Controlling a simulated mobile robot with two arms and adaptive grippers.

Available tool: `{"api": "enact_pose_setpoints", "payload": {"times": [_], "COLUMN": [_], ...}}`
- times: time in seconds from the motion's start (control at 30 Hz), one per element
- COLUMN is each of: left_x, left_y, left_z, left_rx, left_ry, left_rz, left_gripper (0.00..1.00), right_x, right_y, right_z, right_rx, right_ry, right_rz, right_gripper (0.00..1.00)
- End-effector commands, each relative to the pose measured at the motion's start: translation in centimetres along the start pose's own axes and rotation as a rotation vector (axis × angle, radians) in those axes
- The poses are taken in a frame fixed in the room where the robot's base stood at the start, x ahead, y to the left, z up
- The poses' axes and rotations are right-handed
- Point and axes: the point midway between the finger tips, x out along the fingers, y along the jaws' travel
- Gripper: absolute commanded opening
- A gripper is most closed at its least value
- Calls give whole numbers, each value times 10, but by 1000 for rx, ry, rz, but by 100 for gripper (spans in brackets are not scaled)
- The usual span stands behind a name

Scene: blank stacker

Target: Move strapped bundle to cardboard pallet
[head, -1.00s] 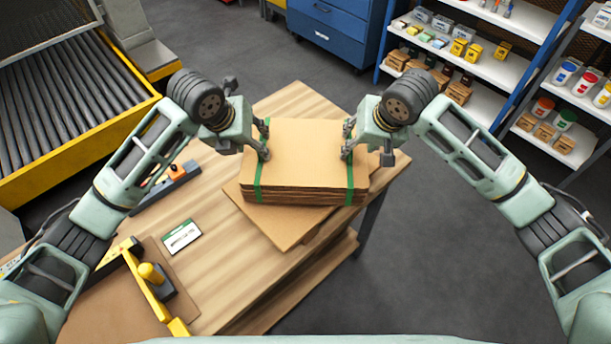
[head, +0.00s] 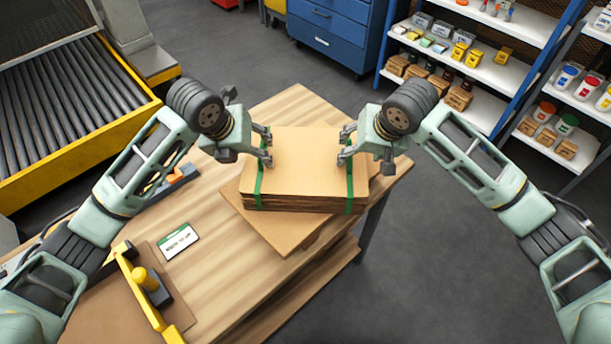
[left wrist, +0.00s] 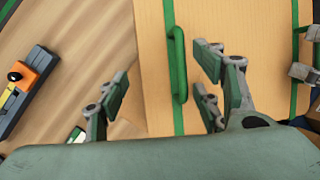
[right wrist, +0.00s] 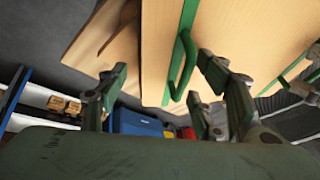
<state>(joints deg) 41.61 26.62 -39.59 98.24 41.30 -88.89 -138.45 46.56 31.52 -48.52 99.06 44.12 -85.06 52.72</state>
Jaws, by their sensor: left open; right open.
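The strapped bundle (head: 305,165) is a flat stack of cardboard with two green straps, lying on the flat cardboard pallet (head: 270,228) on the wooden table. The pallet is turned at an angle and shows at the front left. My left gripper (head: 266,146) is open at the bundle's left strap. Its wrist view shows the green strap handle (left wrist: 177,65) between and ahead of the spread fingers. My right gripper (head: 345,147) is open at the right strap, with that strap's handle (right wrist: 181,65) between and ahead of its fingers. Whether any finger touches a handle is unclear.
A white card (head: 179,241) and a yellow-handled tool (head: 146,285) lie on the table (head: 240,280) at left. A roller conveyor (head: 55,110) stands at far left. A blue cabinet (head: 335,35) and stocked shelves (head: 480,75) stand behind. Open floor lies right of the table.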

Motion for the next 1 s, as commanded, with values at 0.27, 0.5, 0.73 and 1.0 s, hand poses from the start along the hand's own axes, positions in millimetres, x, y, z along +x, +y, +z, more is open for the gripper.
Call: {"api": "enact_pose_setpoints", "payload": {"times": [0.27, 0.5, 0.73, 1.0], "left_x": [-40, -90, -116, -119], "left_y": [0, 1, 1, 1], "left_z": [2, 2, 1, 1], "left_rx": [2, 1, -1, -2], "left_ry": [-6, -5, -1, 0], "left_rz": [0, 2, 2, 3], "left_gripper": [61, 61, 61, 61], "right_x": [0, 0, 0, -32], "right_y": [-1, -2, -2, -2], "right_z": [0, 1, 1, -1], "right_rx": [-2, -3, -3, -5], "right_ry": [0, -1, 0, 4], "right_rz": [-3, -3, -4, -5], "right_gripper": [61, 61, 61, 61]}}
